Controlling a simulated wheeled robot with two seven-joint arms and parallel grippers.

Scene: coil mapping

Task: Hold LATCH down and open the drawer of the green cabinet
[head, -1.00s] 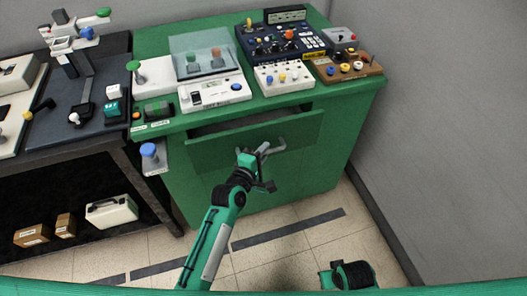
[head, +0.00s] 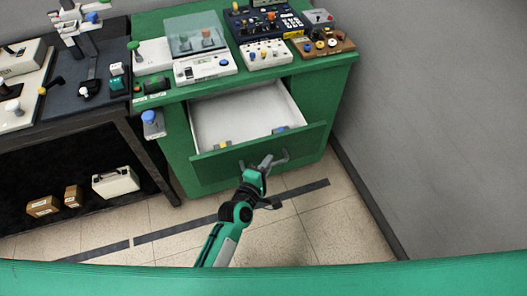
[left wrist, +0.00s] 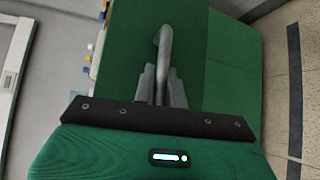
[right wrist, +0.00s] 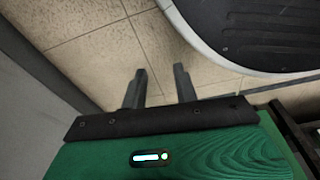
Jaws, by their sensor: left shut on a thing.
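The green cabinet (head: 178,150) stands in the middle of the head view. Its drawer (head: 225,162) is pulled well out, showing a pale interior with small yellow and blue things near its front. My left gripper (head: 262,167) is shut on the grey drawer handle (head: 281,158). In the left wrist view the fingers (left wrist: 161,85) clasp the handle bar (left wrist: 165,45). A blue-topped knob on a pale bracket (head: 153,130) sits at the cabinet's left front edge; I cannot read a LATCH label. My right gripper (right wrist: 158,86) is open and empty above the floor, outside the head view.
Several control panels, including a white box with yellow knobs (head: 266,54), stand on the cabinet top. A dark bench (head: 85,113) is at the left, with cartons (head: 43,206) and a white case (head: 116,182) below. A grey wall (head: 430,120) bounds the right. Tiled floor lies in front.

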